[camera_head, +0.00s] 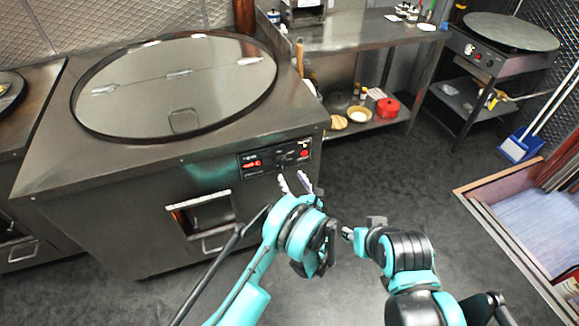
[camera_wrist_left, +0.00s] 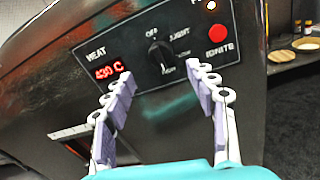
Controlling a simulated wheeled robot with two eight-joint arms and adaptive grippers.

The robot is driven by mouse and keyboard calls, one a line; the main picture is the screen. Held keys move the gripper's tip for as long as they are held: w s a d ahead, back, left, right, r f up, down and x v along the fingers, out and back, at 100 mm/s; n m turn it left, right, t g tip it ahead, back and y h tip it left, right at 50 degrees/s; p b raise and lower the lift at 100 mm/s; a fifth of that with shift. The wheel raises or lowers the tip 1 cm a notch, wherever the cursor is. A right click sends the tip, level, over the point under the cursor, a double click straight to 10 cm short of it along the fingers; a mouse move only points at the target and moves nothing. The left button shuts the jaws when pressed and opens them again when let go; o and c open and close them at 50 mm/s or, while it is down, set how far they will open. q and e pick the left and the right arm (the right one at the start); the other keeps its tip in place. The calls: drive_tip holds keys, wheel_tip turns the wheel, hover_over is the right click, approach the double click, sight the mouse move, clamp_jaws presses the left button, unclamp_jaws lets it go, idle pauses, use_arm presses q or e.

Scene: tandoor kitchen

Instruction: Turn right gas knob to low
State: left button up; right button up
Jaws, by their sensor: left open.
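The black gas knob (camera_wrist_left: 160,57) sits on the control panel of the large tandoor, between the red heat display (camera_wrist_left: 109,71) and the red ignite button (camera_wrist_left: 217,33). Labels ring the knob, with OFF above it; its exact pointer setting is hard to read. The panel (camera_head: 275,158) also shows in the head view on the tandoor's front. My left gripper (camera_wrist_left: 160,72) is open, its two fingers spread on either side below the knob, with nothing between them. It also shows just below the panel in the head view (camera_head: 293,181). My right gripper (camera_head: 347,233) is mostly hidden.
The tandoor (camera_head: 45,165) has a round metal lid (camera_head: 180,85) and an opening with a handle in front. A steel table (camera_head: 345,35) with a lower shelf stands behind. A griddle stand (camera_head: 490,70) and blue dustpan (camera_head: 520,147) are at right. Floor between is clear.

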sight(283, 164)
use_arm(q)
drive_tip(key=b+x, duration=0.2)
drive_tip(key=x, duration=0.4)
drive_tip(key=shift+w+a+f, duration=0.1)
drive_tip(key=shift+w+f, duration=0.05)
drive_tip(key=shift+w, duration=0.2)
drive_tip(key=shift+w+a, duration=0.15)
drive_tip(key=shift+w, duration=0.25)
drive_tip(key=c, duration=1.2)
